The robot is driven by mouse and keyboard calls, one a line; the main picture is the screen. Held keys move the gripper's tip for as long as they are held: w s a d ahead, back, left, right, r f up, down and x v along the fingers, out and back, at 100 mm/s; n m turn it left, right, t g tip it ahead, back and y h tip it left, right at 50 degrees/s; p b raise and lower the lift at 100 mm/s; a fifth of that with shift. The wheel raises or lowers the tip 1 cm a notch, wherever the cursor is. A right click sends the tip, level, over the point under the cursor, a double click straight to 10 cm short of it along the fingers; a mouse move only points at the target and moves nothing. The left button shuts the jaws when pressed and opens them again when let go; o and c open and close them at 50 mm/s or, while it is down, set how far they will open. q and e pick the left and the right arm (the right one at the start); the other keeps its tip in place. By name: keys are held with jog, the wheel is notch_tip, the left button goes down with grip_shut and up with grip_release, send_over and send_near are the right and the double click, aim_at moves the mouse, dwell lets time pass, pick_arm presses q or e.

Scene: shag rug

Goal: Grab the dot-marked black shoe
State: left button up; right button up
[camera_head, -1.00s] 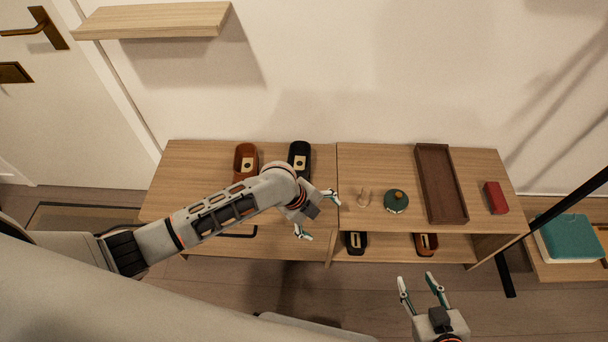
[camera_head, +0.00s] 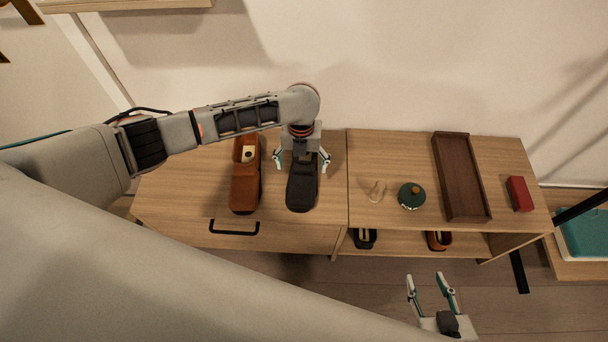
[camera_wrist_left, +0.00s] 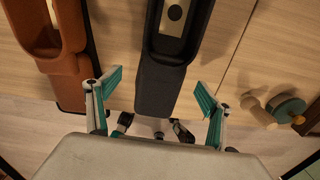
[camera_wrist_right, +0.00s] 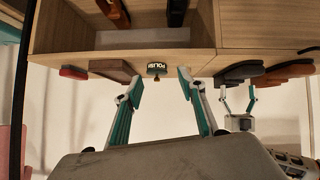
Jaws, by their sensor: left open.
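A black shoe (camera_head: 302,190) lies on the top of the wooden cabinet. In the left wrist view the black shoe (camera_wrist_left: 160,85) shows a pale insole patch with a dark dot. My left gripper (camera_head: 302,164) is open over it, with one finger on each side. In the left wrist view the fingers (camera_wrist_left: 156,100) stand apart from the shoe with gaps on both sides. My right gripper (camera_head: 427,281) is open and empty in front of the cabinet. Another black shoe (camera_head: 364,239) is on the lower shelf; its mark is too small to tell.
A brown shoe (camera_head: 245,185) stands close to the left of the black shoe. Another brown shoe (camera_head: 438,240) is on the lower shelf. A small wooden figure (camera_head: 376,191), a green tin (camera_head: 411,196), a dark tray (camera_head: 460,176) and a red box (camera_head: 519,194) stand to the right.

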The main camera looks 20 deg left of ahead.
aim_at(303, 172)
pick_arm(q)
jog(key=f, duration=0.1)
jog(key=f+b, duration=0.1)
jog(key=f, duration=0.2)
jog(key=shift+s+d+f, duration=0.1)
jog(key=shift+s+d, duration=0.1)
jog(key=shift+s, duration=0.05)
jog(key=shift+w+f+b, duration=0.1)
jog(key=shift+f+b, duration=0.2)
jog(key=shift+b, duration=0.05)
jog(key=shift+w+r, duration=0.15)
jog(key=shift+c, duration=0.9)
jog(key=c, duration=1.3)
